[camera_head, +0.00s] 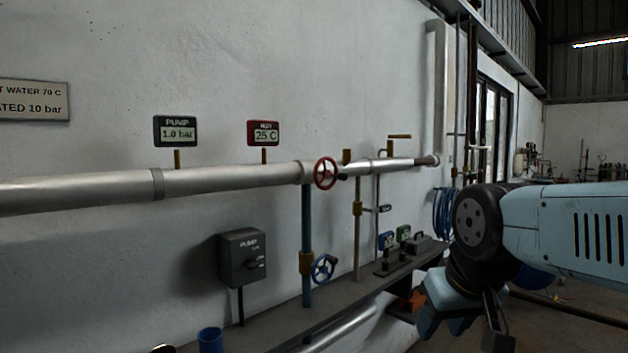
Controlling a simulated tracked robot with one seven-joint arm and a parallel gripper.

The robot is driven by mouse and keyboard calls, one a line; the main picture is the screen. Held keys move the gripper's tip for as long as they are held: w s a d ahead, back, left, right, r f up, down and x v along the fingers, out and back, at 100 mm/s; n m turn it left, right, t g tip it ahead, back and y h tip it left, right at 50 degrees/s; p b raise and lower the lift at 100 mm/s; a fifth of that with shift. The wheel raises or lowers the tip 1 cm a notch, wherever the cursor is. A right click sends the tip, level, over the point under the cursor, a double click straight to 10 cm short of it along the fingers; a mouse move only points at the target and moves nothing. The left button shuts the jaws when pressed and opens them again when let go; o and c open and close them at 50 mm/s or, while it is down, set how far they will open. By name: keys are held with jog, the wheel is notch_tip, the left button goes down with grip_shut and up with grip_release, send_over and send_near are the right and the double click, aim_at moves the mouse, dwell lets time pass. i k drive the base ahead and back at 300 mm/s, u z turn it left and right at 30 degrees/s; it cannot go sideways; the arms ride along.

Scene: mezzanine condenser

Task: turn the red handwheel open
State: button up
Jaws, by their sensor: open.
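The red handwheel (325,173) is mounted on the large silver pipe (230,180) along the wall, a little right of the picture's middle. It has a round rim with spokes, and nothing touches it. My gripper (462,335) hangs at the lower right, pointing down, well to the right of the handwheel and lower in the picture. Its jaws are open and I see nothing between them. The lower ends of the jaws are near the bottom edge of the picture.
A blue handwheel (323,268) sits on a vertical pipe below. A grey pump switch box (242,257), a PUMP gauge reading 1.0 bar (176,131) and a HOT gauge reading 25 C (263,133) are nearby. A dark shelf (290,325) with a blue cup (210,340) runs below the pipe.

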aim_at(326, 173)
jog(key=u, duration=0.15)
jog(key=i, duration=1)
jog(key=z, duration=0.1)
